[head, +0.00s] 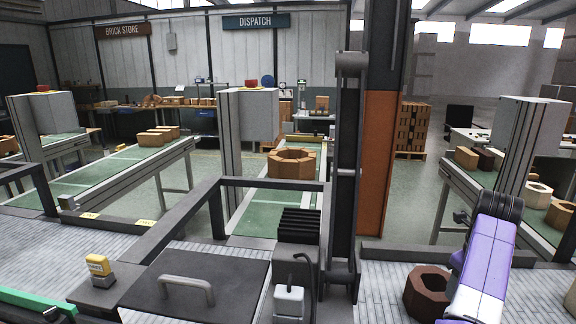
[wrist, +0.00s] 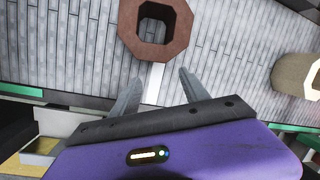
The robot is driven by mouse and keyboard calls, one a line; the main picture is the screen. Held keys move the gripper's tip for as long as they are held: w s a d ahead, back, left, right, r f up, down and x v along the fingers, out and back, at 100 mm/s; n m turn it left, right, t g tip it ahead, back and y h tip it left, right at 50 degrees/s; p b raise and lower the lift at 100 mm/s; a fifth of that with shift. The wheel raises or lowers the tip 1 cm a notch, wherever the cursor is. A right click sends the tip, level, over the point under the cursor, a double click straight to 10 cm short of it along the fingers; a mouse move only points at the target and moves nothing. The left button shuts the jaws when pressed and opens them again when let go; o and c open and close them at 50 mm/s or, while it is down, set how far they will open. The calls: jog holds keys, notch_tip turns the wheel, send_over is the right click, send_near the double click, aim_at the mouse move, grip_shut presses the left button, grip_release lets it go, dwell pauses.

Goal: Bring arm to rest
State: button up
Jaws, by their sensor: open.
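My purple arm (head: 484,262) shows at the lower right of the head view, but its gripper cannot be made out there. In the wrist view my gripper (wrist: 158,82) has its two grey fingers spread apart with nothing between them. A brown octagonal hollow brick (wrist: 157,28) lies on the grey slatted surface just beyond the fingertips, apart from them. A brown hollow brick (head: 428,290) also stands beside my arm in the head view, partly hidden by it.
A beige hollow brick (wrist: 299,75) lies at the right of the wrist view. A dark post (head: 346,170) and a hatch with a handle (head: 187,285) stand left of my arm. A green conveyor (head: 455,170) with several bricks runs behind at the right.

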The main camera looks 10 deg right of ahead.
jog(key=w+d+r+n+t+h, duration=0.25)
jog(key=d+n+t+h, duration=0.4)
jog(key=n, duration=0.45)
jog(key=s+a+f+n+t+y, duration=0.15)
jog(key=s+a+n+t, duration=0.35)
jog(key=s+a+n, duration=0.55)
jog(key=s+a+f+n+t+y, duration=0.1)
jog(key=s+a+n+t+y, duration=0.25)
jog(key=s+a+n, duration=0.75)
jog(key=s+a+g+y, duration=0.1)
jog(key=s+a, duration=0.3)
jog(key=s, duration=0.4)
jog(key=s+a+f+n+y, duration=0.1)
jog(key=s+a, duration=0.4)
jog(key=s, duration=0.4)
jog(key=s+a+f+g+y, duration=0.1)
jog(key=s+a, duration=0.4)
jog(key=s, duration=0.3)
jog(key=shift+s+f+g, duration=0.15)
jog(key=shift+s+g, duration=0.1)
jog(key=shift+g, duration=0.05)
jog(key=shift+w+f, duration=0.1)
